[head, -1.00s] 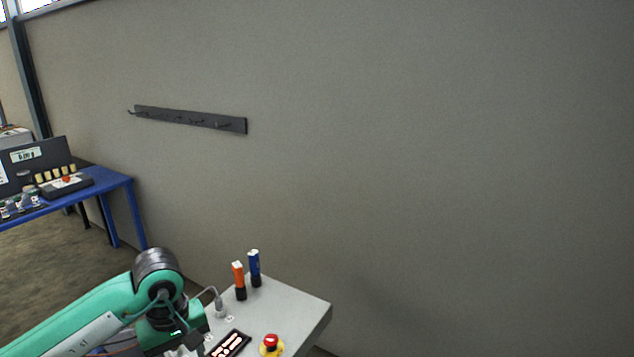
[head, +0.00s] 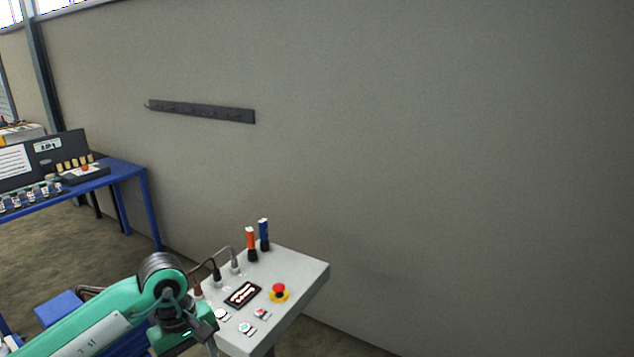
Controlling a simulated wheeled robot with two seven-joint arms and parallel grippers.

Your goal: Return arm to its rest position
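My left arm (head: 100,318), green with a dark wrist joint (head: 163,275), comes in from the bottom left. Its wrist is beside the left edge of a grey control console. Of my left gripper (head: 210,344), only a small grey part shows at the bottom edge, in front of the console's near left corner. Its fingertips are not clear, so I cannot tell whether it is open or shut or holds anything. My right arm and gripper are not in view.
A blue table (head: 127,168) stands at left. A dark hook rail (head: 203,112) hangs on the wall.

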